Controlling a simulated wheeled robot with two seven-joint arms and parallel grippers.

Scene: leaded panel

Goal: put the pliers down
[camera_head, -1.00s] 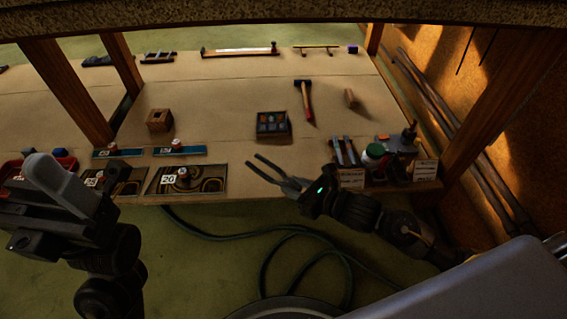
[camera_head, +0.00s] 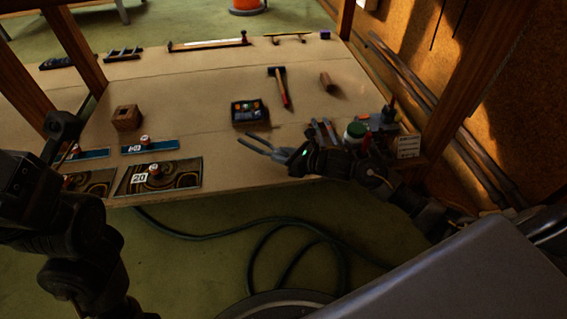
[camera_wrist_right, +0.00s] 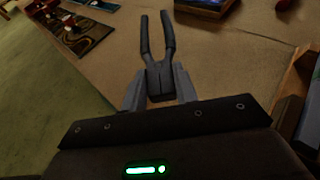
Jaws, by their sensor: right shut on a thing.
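The pliers (camera_head: 265,147) are grey and held in my right gripper (camera_head: 293,157) near the front edge of the workbench (camera_head: 232,178), in the head view. Their two long arms point left, spread apart. In the right wrist view the pliers (camera_wrist_right: 158,58) stick out ahead from between the fingers (camera_wrist_right: 160,92), over the bench top. I cannot tell whether they touch the bench. My left arm stands at the left of the head view; its gripper (camera_head: 62,132) is dark there and its fingers are unclear.
A dark compartment box (camera_head: 250,113), a hammer (camera_head: 281,88) and a wooden block (camera_head: 127,117) lie behind. A green-and-white jar (camera_head: 355,132) and other tools crowd the right corner. Patterned panels (camera_head: 160,176) lie at the front left. Bare bench lies between panels and pliers.

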